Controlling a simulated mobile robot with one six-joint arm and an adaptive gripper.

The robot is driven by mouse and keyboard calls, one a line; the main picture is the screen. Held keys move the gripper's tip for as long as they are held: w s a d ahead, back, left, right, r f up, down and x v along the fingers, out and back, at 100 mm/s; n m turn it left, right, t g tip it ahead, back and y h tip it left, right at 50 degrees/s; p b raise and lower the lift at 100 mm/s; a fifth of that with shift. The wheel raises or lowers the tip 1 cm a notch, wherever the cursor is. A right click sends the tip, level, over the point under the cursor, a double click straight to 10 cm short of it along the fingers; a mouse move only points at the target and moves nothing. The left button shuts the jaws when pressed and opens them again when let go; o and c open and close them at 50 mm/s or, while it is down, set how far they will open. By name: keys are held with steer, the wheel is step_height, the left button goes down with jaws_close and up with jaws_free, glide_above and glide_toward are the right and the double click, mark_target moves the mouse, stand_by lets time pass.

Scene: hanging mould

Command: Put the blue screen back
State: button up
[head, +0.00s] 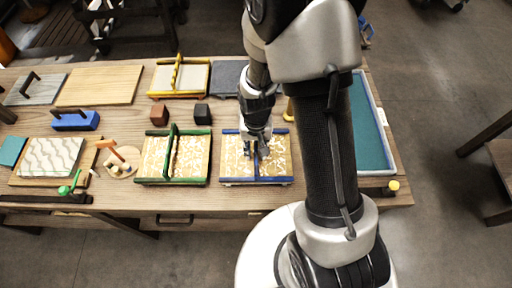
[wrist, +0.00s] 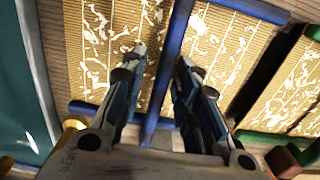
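The blue screen (head: 275,171) lies flat near the table's front edge, a pale speckled panel with blue edge bars and a raised blue middle bar (wrist: 172,62). My gripper (head: 258,151) is over its middle. In the wrist view my gripper (wrist: 160,60) is open, with one finger on each side of the middle bar. A gap shows between the left finger and the bar; the right finger is close to it, and contact cannot be told. My arm hides part of the table behind the screen.
The green screen (head: 155,168) lies close by on the left. The yellow screen (head: 195,78) and a grey slab (head: 228,80) lie at the back. A teal-filled tray (head: 372,140) is on the right. Two small dark blocks (head: 160,114) (head: 203,114) stand behind the green screen.

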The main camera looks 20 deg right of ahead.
step_height(320, 180, up, 12)
steer(key=p, duration=0.5)
step_height(320, 180, up, 6)
glide_above(256, 146)
steer(key=s+r+n+t, duration=0.3)
steer(key=s+r+t, duration=0.1)
steer(key=s+r, duration=1.1)
steer(key=shift+r+n+t, duration=0.3)
steer(key=shift+r, duration=0.45)
